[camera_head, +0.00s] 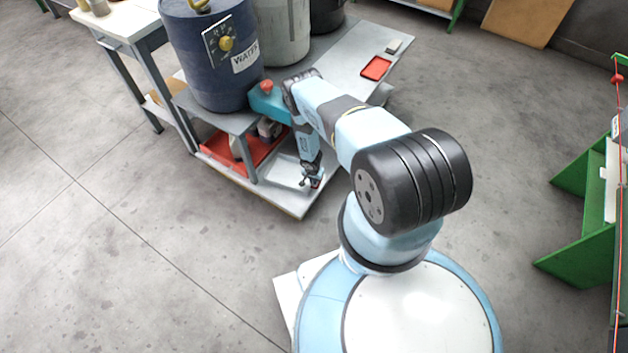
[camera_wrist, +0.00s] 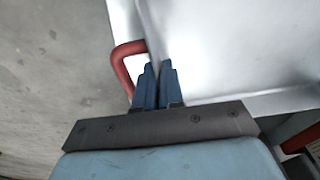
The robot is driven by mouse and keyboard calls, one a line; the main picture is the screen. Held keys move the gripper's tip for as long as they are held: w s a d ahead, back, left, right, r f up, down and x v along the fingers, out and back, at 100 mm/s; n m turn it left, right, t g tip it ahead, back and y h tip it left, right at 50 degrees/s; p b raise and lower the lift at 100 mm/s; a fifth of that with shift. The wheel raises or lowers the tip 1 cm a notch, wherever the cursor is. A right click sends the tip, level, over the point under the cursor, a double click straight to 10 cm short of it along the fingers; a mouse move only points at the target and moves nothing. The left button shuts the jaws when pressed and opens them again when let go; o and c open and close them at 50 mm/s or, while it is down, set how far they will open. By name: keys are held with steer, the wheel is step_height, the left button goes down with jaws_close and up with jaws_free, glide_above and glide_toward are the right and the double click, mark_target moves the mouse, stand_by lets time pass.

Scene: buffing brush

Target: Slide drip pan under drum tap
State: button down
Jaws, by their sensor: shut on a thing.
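The drip pan (camera_head: 287,172) is a shallow pale metal tray on the low platform, in front of the drum stand. In the wrist view the pan (camera_wrist: 235,50) fills the right side, with a red loop handle (camera_wrist: 122,62) at its edge. My gripper (camera_head: 312,180) is at the pan's near right side. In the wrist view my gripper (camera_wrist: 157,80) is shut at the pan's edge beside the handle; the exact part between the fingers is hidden. The blue drum (camera_head: 190,65), labelled WATER, stands upright on a raised stand.
A red tray (camera_head: 217,146) lies under the drum stand (camera_head: 236,121), left of the pan. A grey-white drum (camera_head: 283,35) stands behind. A small red tray (camera_head: 376,68) lies on the platform's far right. A white table (camera_head: 125,20) is at left. Foreground floor is clear.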

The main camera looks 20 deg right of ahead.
steer(key=shift+s+d, duration=0.45)
steer(key=shift+d, duration=0.25)
steer(key=c, duration=1.2)
jaws_free()
steer(key=r, duration=0.9)
steer(key=s+a+r, duration=0.1)
steer(key=r, duration=0.3)
steer(key=shift+s+r, duration=0.1)
steer(key=shift+r, duration=0.2)
steer(key=shift+s, duration=0.1)
